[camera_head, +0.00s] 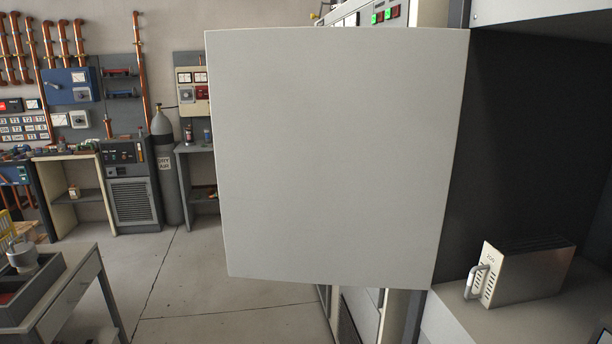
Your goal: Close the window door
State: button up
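The window door (335,155) is a plain light grey panel that fills the middle of the view. It stands swung open, out from the left side of the dark cabinet opening (515,130). Its right edge is along the cabinet side. No handle shows on the face I see. My gripper is not in view.
A metal module with a handle (525,272) sits on the cabinet's light shelf (470,325) at the lower right. A grey cart (75,295) stands at the lower left. Benches and a gas cylinder (165,165) line the back wall. The floor (185,275) between is clear.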

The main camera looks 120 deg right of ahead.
aim_at(334, 147)
jog(key=u, duration=1.55)
jog(key=k+l+u, duration=0.3)
jog(key=l+u, duration=0.15)
jog(key=k+l+u, duration=0.45)
jog(key=k+l, duration=0.15)
jog(key=k, duration=0.3)
jog(key=k+l, duration=0.1)
jog(key=k, duration=0.35)
jog(key=k+l, duration=0.15)
jog(key=k, duration=0.3)
jog(key=k+u, duration=0.45)
jog(key=k+j+u, duration=0.25)
jog(key=u, duration=0.5)
jog(key=i+u, duration=0.15)
jog(key=u, duration=0.2)
jog(key=i+u, duration=0.1)
jog(key=u, duration=0.25)
jog(key=i, duration=0.15)
jog(key=k, duration=0.15)
jog(key=j+z, duration=0.05)
